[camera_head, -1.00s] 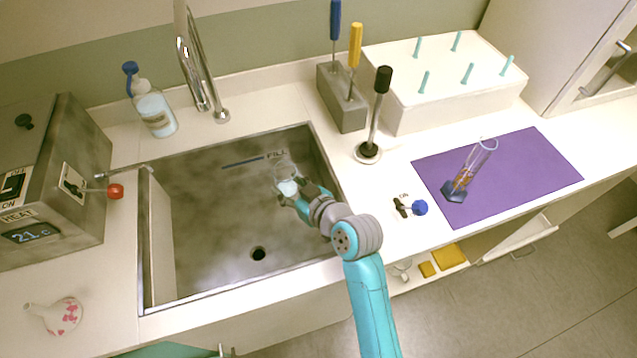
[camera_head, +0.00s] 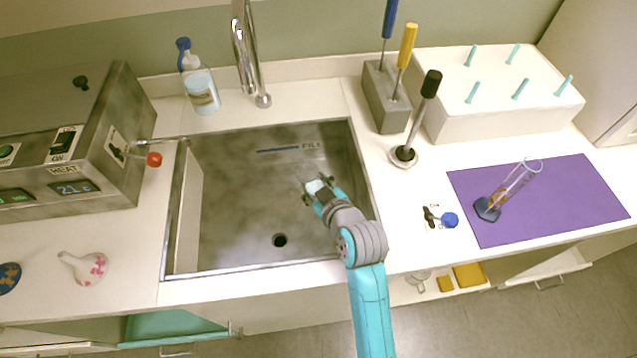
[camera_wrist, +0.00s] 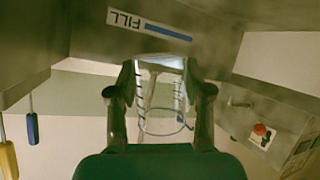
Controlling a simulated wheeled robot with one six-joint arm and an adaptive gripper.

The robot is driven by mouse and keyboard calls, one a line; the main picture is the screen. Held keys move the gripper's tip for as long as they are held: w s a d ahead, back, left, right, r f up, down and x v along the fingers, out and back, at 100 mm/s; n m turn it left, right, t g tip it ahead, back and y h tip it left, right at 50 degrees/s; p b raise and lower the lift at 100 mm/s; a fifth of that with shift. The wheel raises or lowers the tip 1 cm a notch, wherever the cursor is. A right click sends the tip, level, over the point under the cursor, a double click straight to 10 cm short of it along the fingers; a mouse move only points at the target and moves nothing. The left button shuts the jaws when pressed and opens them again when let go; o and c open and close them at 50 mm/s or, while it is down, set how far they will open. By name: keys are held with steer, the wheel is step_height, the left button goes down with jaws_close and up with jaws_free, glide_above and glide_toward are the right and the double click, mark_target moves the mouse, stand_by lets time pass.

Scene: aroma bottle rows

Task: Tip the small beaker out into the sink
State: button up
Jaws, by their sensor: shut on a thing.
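The small beaker (camera_head: 317,186) is clear with pale contents. It is held inside the sink (camera_head: 230,205), near the right part of the back wall and behind the drain hole. My gripper (camera_head: 320,191) is shut on the beaker's sides. In the wrist view, my gripper's fingers (camera_wrist: 160,95) flank the beaker, and its round rim (camera_wrist: 166,127) and side markings show. This view is upside down, as the inverted FILL label shows. The rim lies toward the true upper side, so the beaker looks roughly upright. Its exact tilt is unclear.
The faucet (camera_head: 247,60) rises behind the sink. A heater box (camera_head: 60,140) with a red-knobbed lever stands left. The sink's left half is clear.

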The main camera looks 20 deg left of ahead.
mark_target(300, 168)
steer(key=shift+s+a+f+n+h, duration=0.1)
steer(key=shift+s+a+n+h, duration=0.05)
steer(key=shift+a+n+h, duration=0.2)
steer(key=shift+s+a+r+n+t+h, duration=0.55)
steer(key=shift+a+r+n+h, duration=0.25)
steer(key=shift+n+h, duration=0.2)
steer(key=shift+r+n+t+h, duration=1.15)
steer(key=shift+r+n+h, duration=0.5)
steer(key=shift+n, duration=0.3)
steer(key=shift+s+a+r+n, duration=0.3)
steer(key=shift+a+r+n, duration=0.1)
steer(key=shift+a, duration=0.15)
steer(key=shift+t+h, duration=0.3)
steer(key=shift+t, duration=0.1)
steer(key=shift+s+a+r+n, duration=0.1)
steer(key=shift+r+n, duration=0.05)
steer(key=shift+n, duration=0.15)
steer(key=shift+r+h, duration=0.2)
steer(key=shift+h, duration=0.1)
steer(key=shift+a+n, duration=0.1)
steer(key=shift+n, duration=0.2)
steer(key=shift+s+a+r+n+t, duration=0.1)
steer(key=shift+r+n+t, duration=0.2)
steer(key=shift+n+t, duration=0.15)
